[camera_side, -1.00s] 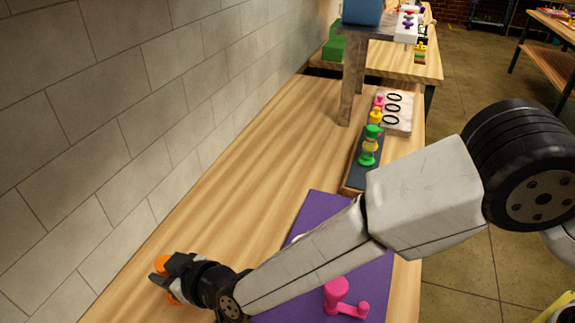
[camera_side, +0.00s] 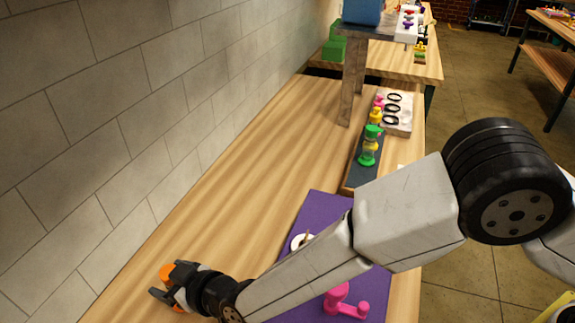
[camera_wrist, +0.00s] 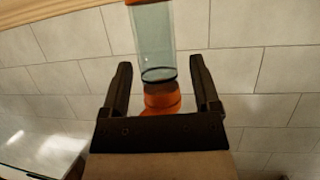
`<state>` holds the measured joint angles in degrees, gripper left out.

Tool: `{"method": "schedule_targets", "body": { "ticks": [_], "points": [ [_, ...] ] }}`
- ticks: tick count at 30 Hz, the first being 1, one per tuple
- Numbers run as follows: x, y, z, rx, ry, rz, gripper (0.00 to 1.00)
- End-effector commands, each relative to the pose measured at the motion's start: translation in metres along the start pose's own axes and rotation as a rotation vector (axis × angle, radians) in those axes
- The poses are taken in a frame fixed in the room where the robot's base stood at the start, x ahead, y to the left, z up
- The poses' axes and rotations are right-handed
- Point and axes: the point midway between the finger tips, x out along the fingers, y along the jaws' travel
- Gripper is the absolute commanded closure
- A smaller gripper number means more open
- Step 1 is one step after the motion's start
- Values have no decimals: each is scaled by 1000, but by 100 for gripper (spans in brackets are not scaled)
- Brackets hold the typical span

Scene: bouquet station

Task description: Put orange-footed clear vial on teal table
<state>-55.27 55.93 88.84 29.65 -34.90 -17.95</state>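The clear vial (camera_wrist: 153,40) with its orange foot (camera_wrist: 163,98) shows in the wrist view. The foot lies between the fingers of my gripper (camera_wrist: 161,85), with a visible gap on each side. My gripper is open. In the side view my gripper (camera_side: 165,282) is at the lower left near the wall, with orange bits (camera_side: 166,271) beside its fingers; the clear part cannot be made out there. I cannot pick out a clearly teal table; a dark blue-grey board (camera_side: 354,180) lies at the right side of the wooden table.
A purple mat (camera_side: 325,207) holds a pink piece (camera_side: 338,296) and a white round thing. A green-and-yellow piece (camera_side: 369,147) stands on the dark board. A raised wooden stand (camera_side: 352,85) is farther back. The tile wall (camera_side: 120,110) is close; the table's middle is clear.

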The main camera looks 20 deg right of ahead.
Motion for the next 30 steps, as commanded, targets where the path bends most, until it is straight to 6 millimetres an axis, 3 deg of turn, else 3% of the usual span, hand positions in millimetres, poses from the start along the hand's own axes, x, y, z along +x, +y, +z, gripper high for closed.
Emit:
{"method": "schedule_targets", "body": {
  "ticks": [14, 30],
  "points": [
    [-8, 0, -4, 0, 0, 0, 21],
    [-61, 0, -4, 0, 0, 0, 21]
  ]
}}
